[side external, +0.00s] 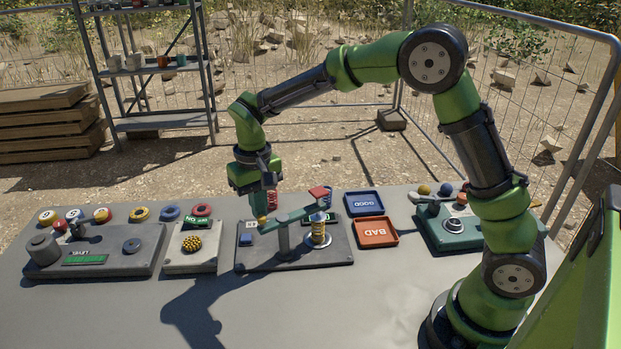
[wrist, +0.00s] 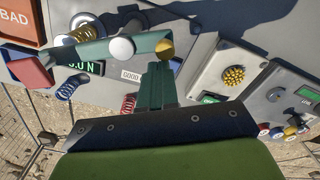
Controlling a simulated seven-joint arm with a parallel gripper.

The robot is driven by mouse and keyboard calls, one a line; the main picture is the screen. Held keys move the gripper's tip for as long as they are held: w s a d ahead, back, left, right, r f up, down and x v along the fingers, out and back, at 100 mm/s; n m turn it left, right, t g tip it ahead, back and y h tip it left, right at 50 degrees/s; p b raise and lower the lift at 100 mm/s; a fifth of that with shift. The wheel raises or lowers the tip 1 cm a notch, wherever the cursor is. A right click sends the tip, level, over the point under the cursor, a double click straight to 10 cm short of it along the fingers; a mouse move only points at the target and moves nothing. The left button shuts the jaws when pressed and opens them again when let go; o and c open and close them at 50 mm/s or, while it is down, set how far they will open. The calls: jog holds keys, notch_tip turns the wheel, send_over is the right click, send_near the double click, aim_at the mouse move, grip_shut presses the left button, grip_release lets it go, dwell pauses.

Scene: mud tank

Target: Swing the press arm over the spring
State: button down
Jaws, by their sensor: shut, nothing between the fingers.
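The press arm (side external: 297,216) is a teal bar on a grey post (side external: 284,242), with a red head (side external: 320,193) at one end and a brass ball (wrist: 164,49) at the other. A brass spring (side external: 318,236) stands upright on the grey plate (side external: 275,262). In the side view the red head overlaps the space above the spring; in the wrist view the head (wrist: 31,76) shows off to one side of the spring (wrist: 80,33). My gripper (wrist: 158,66) is shut and empty, right beside the ball end; I cannot tell whether it touches.
A red spring (wrist: 128,103) and a blue spring (wrist: 67,90) stand behind the plate. A blue GOOD tray (side external: 364,203) and an orange BAD tray (side external: 376,232) lie right. The front table is clear.

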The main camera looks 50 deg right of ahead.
notch_tip(320, 180, up, 7)
jog(key=w, duration=0.1)
jog(key=shift+d, duration=0.2)
dwell(0.8)
jog(key=s+d+r+t, duration=0.1)
jog(key=s+t, duration=0.1)
jog(key=s, duration=0.5)
jog(key=s+d+r+t+y, duration=0.1)
jog(key=s+d+r+t, duration=0.1)
jog(key=s, duration=0.5)
jog(key=s+d+r+m+t+y, duration=0.1)
jog(key=s+d+r+t, duration=0.1)
jog(key=s, duration=0.6)
jog(key=shift+r+t, duration=0.25)
jog(key=shift+t, duration=0.35)
